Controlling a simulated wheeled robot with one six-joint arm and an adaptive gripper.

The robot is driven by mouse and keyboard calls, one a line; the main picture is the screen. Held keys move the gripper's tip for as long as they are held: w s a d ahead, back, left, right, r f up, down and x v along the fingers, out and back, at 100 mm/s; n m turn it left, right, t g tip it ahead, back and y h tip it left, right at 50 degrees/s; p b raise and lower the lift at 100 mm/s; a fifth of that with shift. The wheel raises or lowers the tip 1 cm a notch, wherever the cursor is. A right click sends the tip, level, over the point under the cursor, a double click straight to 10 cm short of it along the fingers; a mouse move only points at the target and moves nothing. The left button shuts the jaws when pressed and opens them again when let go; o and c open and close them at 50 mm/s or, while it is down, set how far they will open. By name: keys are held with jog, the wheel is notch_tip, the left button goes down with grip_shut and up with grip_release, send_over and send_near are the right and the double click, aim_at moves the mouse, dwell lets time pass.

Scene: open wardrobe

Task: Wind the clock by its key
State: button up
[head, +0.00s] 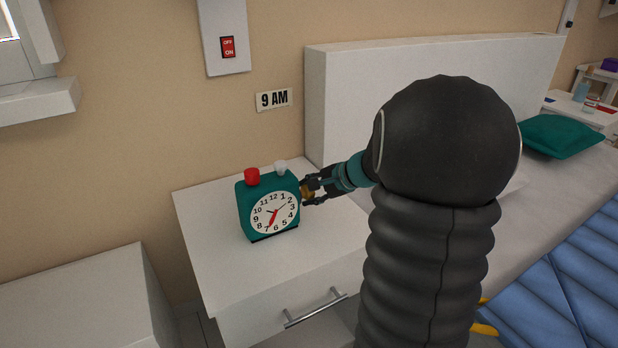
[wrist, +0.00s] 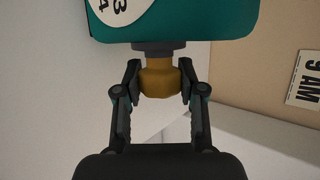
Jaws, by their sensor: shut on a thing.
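The green clock (head: 258,229) stands upright on the white nightstand, with a red button and a white button on top. Its white face shows black numerals, dark hands and a red hand pointing down near 7. The brass-coloured key (head: 306,191) sticks out of the clock's right side. My gripper (head: 312,190) reaches in from the right and is shut on the key. In the wrist view the key (wrist: 159,81) sits between the two fingers (wrist: 160,82), below a dark collar on the clock's green side (wrist: 185,22). My arm hides part of the bed behind it.
The white nightstand (head: 210,220) has a drawer with a metal handle (head: 315,307). A "9 AM" sign (head: 273,99) and an OFF/ON switch (head: 228,47) are on the wall. A white headboard (head: 340,90) and a green pillow (head: 560,136) lie to the right.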

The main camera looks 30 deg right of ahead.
jog(key=m+g, duration=0.1)
jog(key=g, duration=0.4)
jog(key=shift+w+h+p, duration=0.15)
jog(key=shift+h+p, duration=0.25)
jog(key=m+g, duration=0.1)
jog(key=g, duration=0.4)
jog(key=shift+g, duration=0.4)
jog(key=shift+m, duration=0.3)
jog(key=o, duration=1.2)
jog(key=shift+a, duration=0.1)
jog(key=shift+c, duration=0.2)
jog(key=shift+r, duration=0.15)
jog(key=v, duration=1.1)
jog(key=shift+w+d+r, duration=0.2)
jog(key=shift+w+r, duration=0.1)
